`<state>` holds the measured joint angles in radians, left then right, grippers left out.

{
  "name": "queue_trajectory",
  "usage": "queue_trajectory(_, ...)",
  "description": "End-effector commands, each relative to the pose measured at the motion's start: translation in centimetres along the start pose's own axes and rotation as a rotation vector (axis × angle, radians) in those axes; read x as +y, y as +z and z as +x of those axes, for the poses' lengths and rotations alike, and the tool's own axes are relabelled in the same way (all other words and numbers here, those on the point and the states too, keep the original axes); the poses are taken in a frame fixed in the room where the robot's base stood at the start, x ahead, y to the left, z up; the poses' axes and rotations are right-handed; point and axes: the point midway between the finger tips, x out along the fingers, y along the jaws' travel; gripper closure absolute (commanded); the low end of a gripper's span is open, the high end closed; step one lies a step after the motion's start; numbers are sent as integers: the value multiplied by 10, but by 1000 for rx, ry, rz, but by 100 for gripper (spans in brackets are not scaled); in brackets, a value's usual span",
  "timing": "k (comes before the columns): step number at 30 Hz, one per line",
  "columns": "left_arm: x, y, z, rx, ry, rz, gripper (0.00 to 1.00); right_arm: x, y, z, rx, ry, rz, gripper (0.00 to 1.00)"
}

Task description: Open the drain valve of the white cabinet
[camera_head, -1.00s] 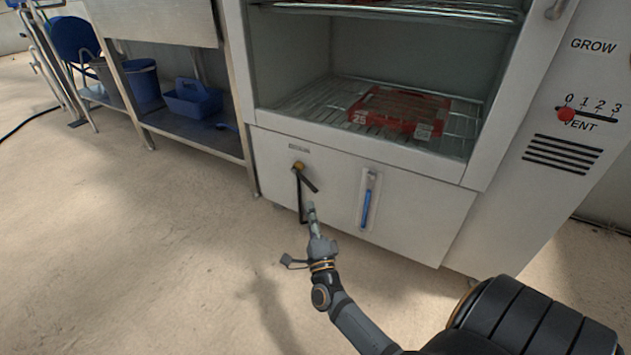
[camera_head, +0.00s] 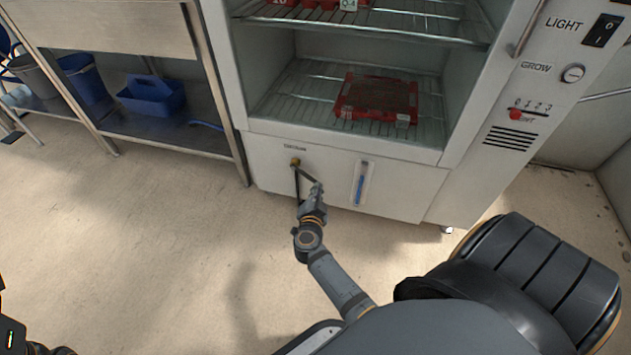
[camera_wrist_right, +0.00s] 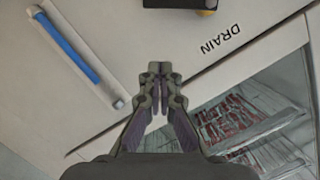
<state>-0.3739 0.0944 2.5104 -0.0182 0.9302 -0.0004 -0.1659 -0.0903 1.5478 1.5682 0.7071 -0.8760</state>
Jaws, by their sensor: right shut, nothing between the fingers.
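The drain valve (camera_head: 295,163) is a small brass-coloured fitting low on the front of the white cabinet (camera_head: 270,155). A dark lever slants from it down to the right, and a thin dark pipe hangs below it. My right gripper (camera_head: 317,187) is shut and empty, by the lower end of the lever; I cannot tell whether it touches. In the right wrist view the shut fingertips (camera_wrist_right: 160,75) are in front of the panel, below the DRAIN label (camera_wrist_right: 221,39). A black and brass part of the valve (camera_wrist_right: 180,4) shows at the top edge.
A blue level gauge (camera_head: 361,183) is on the panel right of the valve. Above is an open chamber with wire shelves and a red tray (camera_head: 375,97). A steel table with a blue caddy (camera_head: 152,96) stands left. The floor (camera_head: 150,230) in front is clear.

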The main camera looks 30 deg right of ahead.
Motion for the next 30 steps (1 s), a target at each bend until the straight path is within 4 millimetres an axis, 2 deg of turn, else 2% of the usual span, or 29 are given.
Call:
queue_trajectory(1,1,1,-9,0,0,3,60,2,2,11,4,-3,-1,100)
queue_trajectory(11,6,5,-45,0,-1,27,60,3,3,84,5,-3,-2,100)
queue_trajectory(12,7,5,-53,0,1,29,60,5,11,87,1,-1,1,100)
queue_trajectory(15,10,7,-67,-2,7,40,60,5,28,89,0,-1,1,100)
queue_trajectory(18,12,9,-75,-9,9,45,60,3,35,91,1,-1,0,100)
queue_trajectory(30,12,10,-77,-11,8,49,60,0,38,91,1,-1,-1,100)
